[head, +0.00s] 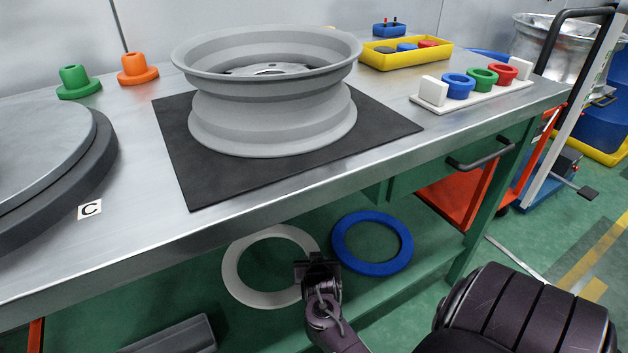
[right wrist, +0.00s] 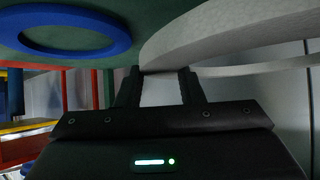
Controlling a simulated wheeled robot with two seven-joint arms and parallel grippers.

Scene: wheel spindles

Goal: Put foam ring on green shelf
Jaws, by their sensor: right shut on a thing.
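The white foam ring (head: 233,272) is in the head view under the workbench, over the green shelf (head: 430,262). My right gripper (head: 317,268) is shut on the ring's right edge. In the right wrist view the pale ring (right wrist: 225,32) runs between the two fingers of the right gripper (right wrist: 162,78). The ring looks roughly flat, but I cannot tell whether it touches the shelf. Its held edge is partly hidden by the gripper. My left gripper is in neither view.
A blue ring (head: 343,240) lies on the shelf just right of the white ring. The bench top (head: 300,187) overhangs the shelf and carries a grey wheel rim (head: 270,120) on a black mat (head: 195,185). A grey box (head: 180,337) is at the lower left.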

